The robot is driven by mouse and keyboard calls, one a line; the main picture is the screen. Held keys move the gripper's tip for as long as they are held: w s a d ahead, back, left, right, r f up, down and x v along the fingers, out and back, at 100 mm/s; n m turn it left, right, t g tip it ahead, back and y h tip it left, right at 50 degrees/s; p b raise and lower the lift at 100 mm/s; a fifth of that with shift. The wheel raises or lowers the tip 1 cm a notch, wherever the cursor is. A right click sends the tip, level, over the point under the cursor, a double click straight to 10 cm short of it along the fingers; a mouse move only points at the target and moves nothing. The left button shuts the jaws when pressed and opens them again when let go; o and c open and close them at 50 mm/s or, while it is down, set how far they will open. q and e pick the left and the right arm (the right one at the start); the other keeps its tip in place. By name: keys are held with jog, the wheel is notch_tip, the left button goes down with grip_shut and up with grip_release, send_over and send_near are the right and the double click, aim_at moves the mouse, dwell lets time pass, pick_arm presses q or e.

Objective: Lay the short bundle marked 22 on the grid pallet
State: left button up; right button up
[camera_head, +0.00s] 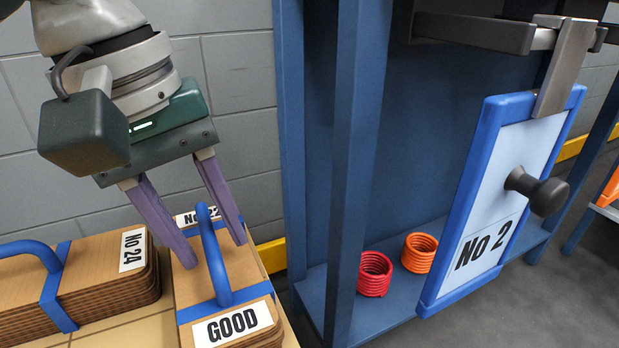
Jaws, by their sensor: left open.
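The short bundle marked 22 (242,262) is a stack of brown sheets with a blue strap and an upright blue loop handle (213,262). Its "No 22" label is at the far end, partly hidden, and a "GOOD" label is at the near end. My left gripper (215,254) is open above this bundle, its two purple fingers pointing down on either side of the handle. I cannot tell whether they touch it. The bundles rest on a tan surface with thin lines (125,331); I cannot tell if this is the grid pallet. My right gripper is out of view.
A bundle marked No 24 (105,262) lies close on the left. To the right stands a blue rack (343,180) with a red coil (374,274) and an orange coil (419,253) on its shelf. A blue-framed "No 2" panel (505,185) with a dark knob hangs in front.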

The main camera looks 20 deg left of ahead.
pick_arm(q)
notch_tip(320, 180, up, 11)
jog(key=s+a+p, duration=0.1)
jog(key=s+p, duration=0.1)
jog(key=p, duration=0.5)
jog(key=m+t, duration=0.2)
jog(key=m, duration=0.8)
send_over(180, 323)
jog(key=s+d, duration=0.2)
jog(key=d, duration=0.2)
notch_tip(180, 323, down, 10)
jog(key=shift+m+y, duration=0.5)
jog(key=shift+m, duration=0.3)
jog(key=s+a, duration=0.1)
jog(key=s+a+f, duration=0.1)
jog(key=s+a, duration=0.2)
jog(key=shift+s+f, duration=0.1)
jog(key=shift+f, duration=0.2)
jog(key=shift+s, duration=0.15)
jog(key=shift+a, duration=0.1)
